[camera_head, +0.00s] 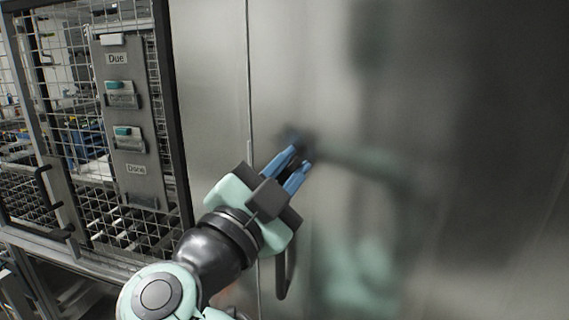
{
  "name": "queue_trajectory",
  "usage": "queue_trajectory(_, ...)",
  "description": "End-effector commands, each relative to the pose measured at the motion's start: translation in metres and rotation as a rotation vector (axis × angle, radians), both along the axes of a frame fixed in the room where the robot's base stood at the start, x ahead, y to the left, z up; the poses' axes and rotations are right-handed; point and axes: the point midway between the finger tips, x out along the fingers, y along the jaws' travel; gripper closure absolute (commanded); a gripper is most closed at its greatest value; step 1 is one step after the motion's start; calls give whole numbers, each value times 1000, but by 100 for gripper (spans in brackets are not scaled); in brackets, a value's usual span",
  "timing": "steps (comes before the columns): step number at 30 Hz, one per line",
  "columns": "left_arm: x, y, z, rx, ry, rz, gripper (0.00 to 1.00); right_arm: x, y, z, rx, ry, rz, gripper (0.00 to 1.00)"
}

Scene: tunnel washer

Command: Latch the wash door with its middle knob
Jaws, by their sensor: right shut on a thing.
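The wash door (470,170) is a large, smooth steel panel that fills the right of the head view and looks closed along a vertical seam. My right gripper (301,157) has its blue fingers pointed at the door near this seam. The fingers are shut on the middle knob, which they hide almost wholly, so how far it is turned cannot be told. A dark blur on the steel just past the fingertips looks like a reflection. My left gripper is not in view.
A dark bar handle (283,274) hangs below my right gripper, partly behind it. On the left stands a wire mesh cage door (70,120) with a black frame, a handle (52,205) and a grey panel (128,120) with "Due" and "Done" labels. The steel on the right is clear.

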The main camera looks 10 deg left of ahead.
Motion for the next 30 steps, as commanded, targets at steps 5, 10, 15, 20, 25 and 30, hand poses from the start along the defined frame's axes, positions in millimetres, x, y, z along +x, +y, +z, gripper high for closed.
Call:
queue_trajectory(5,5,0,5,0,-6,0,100,1,-2,-2,170,-5,0,100)
queue_trajectory(10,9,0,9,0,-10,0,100,1,-3,-4,332,-11,0,100)
queue_trajectory(15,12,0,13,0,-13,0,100,0,-4,-6,487,-16,0,100)
queue_trajectory(20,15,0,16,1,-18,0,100,1,-5,-9,613,-21,1,100)
queue_trajectory(25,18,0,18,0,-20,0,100,1,-5,-11,720,-24,1,100)
queue_trajectory(30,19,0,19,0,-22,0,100,0,-6,-12,790,-28,1,100)
